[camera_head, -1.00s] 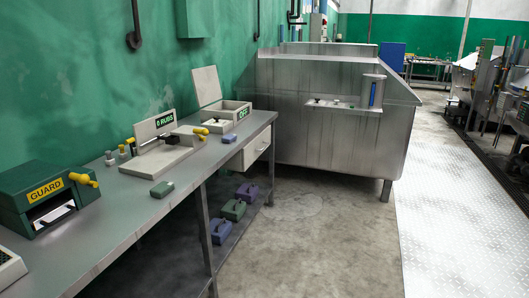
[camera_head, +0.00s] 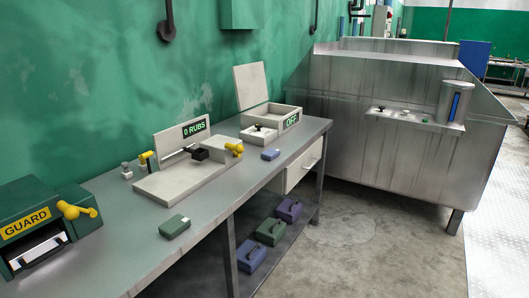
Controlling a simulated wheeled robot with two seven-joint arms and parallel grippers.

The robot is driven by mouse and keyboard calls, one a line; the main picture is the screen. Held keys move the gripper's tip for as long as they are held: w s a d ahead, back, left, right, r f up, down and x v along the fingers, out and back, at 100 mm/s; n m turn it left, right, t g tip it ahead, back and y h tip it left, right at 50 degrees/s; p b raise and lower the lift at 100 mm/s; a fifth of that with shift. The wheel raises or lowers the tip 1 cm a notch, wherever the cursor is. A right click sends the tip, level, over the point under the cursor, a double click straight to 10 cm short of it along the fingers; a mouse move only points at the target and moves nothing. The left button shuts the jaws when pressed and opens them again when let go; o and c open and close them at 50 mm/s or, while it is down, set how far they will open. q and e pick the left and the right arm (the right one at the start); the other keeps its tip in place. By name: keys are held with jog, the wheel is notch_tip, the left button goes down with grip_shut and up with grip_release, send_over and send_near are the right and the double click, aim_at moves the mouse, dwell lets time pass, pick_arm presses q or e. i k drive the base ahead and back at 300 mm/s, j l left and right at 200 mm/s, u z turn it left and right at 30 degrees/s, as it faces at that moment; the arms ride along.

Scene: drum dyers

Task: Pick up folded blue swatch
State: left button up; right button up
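A similar dark green piece (camera_head: 174,226) lies nearer on the same bench. Neither of my grippers is in view, so their state and distance from the blue piece do not show.
A white rubbing device (camera_head: 185,180) with a "0 RUBS" display and a green GUARD machine (camera_head: 40,230) stand on the bench. The OFF box (camera_head: 285,117) is farther back. Blue, green and purple cases (camera_head: 270,231) sit on the lower shelf. A large metal tank (camera_head: 390,140) stands beyond.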

aim_at(270, 154)
jog(key=i+l+u, duration=0.1)
jog(key=i+l, duration=0.5)
jog(key=i+l+u, duration=0.1)
jog(key=i+l, duration=0.45)
jog(key=l, duration=0.15)
jog(key=i+l, duration=0.55)
jog(key=l, duration=0.15)
jog(key=j+u, duration=0.05)
